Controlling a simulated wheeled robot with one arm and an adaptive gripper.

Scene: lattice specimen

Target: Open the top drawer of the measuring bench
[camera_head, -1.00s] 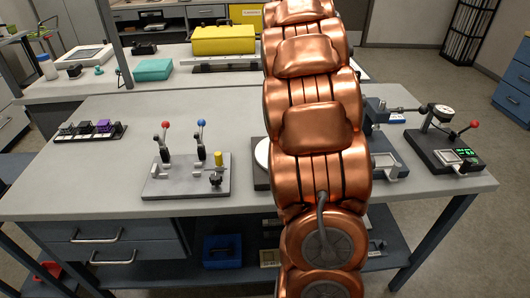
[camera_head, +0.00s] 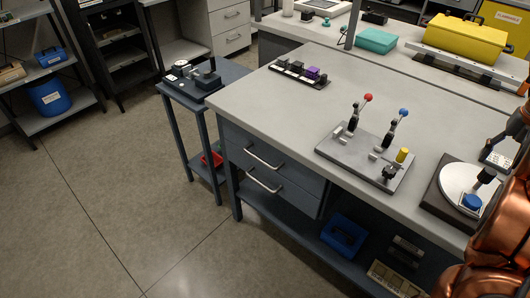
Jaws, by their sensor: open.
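The measuring bench (camera_head: 310,82) has a light grey top and a dark blue-grey frame. Two stacked drawers sit under its left part. The top drawer (camera_head: 288,164) has a silver bar handle (camera_head: 263,157) and looks shut. The lower drawer (camera_head: 292,196) has a like handle (camera_head: 263,181) and also looks shut. My copper arm fills the lower right corner. My gripper is not in this view.
The floor (camera_head: 110,190) in front of the drawers is clear. A small side table (camera_head: 228,72) with a device on it stands left of the bench. A lever fixture (camera_head: 345,158) sits on the benchtop. A blue bin (camera_head: 343,236) lies on the lower shelf.

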